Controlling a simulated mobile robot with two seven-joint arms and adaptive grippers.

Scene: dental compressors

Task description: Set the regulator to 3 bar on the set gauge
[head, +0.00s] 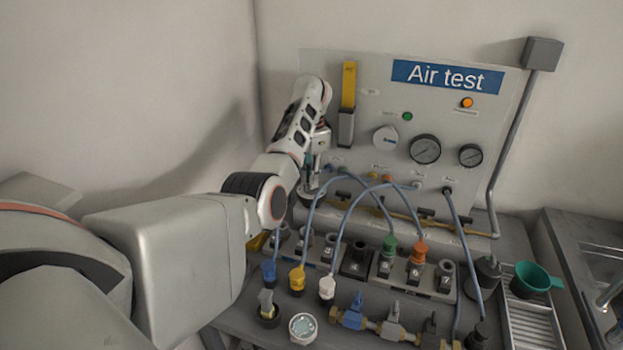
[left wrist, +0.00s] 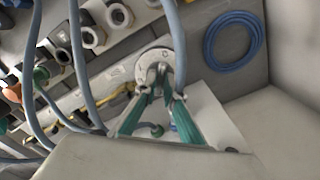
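The left wrist view shows a round pale disc with small marks and a grey middle piece, which looks like the regulator knob (left wrist: 153,61). My left gripper (left wrist: 160,88) has its green fingers drawn together at this knob, with the tips seemingly on either side of the middle piece. In the head view my left gripper (head: 311,182) is low at the panel's left side, and my arm partly hides it. A larger gauge (head: 425,149) and a smaller gauge (head: 471,155) sit on the panel. Their needle readings are too small to tell, as is which is the set gauge. My right gripper is not in view.
The Air test panel (head: 330,70) stands behind a bench with numbered sockets. Blue hoses (head: 337,235) arch in front of the panel close to my left gripper. Coloured connectors, valves (head: 392,325) and a green funnel (head: 532,279) crowd the bench. A coiled blue hose (left wrist: 233,40) lies beside the knob.

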